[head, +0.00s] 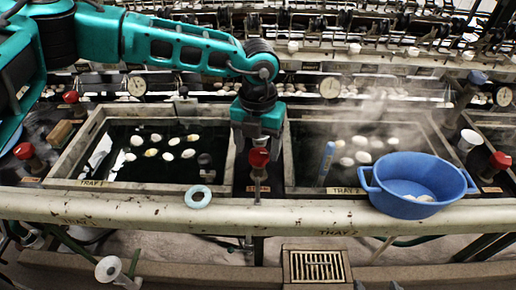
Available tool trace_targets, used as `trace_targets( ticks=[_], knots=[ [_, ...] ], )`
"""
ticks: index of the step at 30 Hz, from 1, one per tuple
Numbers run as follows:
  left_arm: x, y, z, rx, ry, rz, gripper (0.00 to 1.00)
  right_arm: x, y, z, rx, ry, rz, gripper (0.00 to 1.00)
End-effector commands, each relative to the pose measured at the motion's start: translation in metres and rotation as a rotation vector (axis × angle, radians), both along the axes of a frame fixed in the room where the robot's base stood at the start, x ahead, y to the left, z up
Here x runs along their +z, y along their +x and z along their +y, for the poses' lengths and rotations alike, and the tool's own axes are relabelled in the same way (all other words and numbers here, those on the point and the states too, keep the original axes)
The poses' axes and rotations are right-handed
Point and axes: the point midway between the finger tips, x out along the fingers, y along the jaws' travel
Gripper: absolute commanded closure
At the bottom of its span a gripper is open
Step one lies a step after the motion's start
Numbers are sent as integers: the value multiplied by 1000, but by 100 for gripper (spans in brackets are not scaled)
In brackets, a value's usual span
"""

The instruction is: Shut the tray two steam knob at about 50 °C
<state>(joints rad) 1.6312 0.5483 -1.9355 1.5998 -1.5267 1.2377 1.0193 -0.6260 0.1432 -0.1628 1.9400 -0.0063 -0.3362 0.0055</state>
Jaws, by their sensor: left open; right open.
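A red steam knob (259,158) stands upright on the dark strip between the two middle basins. My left gripper (257,147) points down at it from above, open, with its fingers around or just behind the knob's top; contact cannot be told. The basin to its right (437,150) holds dark water with several white cocoons, and steam rises from it. A blue stick-like thermometer (327,160) leans in that basin; its reading is too small to read. A round dial gauge (330,88) is behind the basin. My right gripper is not in view.
A blue tub (375,188) with pale pieces inside sits on the front ledge (290,209) at right. The left basin (85,140) holds several cocoons. Other red knobs (24,151) (500,161) stand at both sides.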

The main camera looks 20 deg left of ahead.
Motion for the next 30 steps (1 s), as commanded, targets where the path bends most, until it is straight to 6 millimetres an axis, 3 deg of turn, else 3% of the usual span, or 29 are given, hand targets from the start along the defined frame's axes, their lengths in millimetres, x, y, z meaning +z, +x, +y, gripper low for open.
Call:
trace_targets(
  ticks=[6,15,30],
  knots=[
    [-18,0,0,0,0,-1,27,1,0,0,0,0,0,27],
    [-20,0,0,0,-1,-1,27,1,0,0,0,0,-1,27],
    [-20,0,0,0,-1,-1,75,1,0,0,0,0,-2,27]
  ],
)
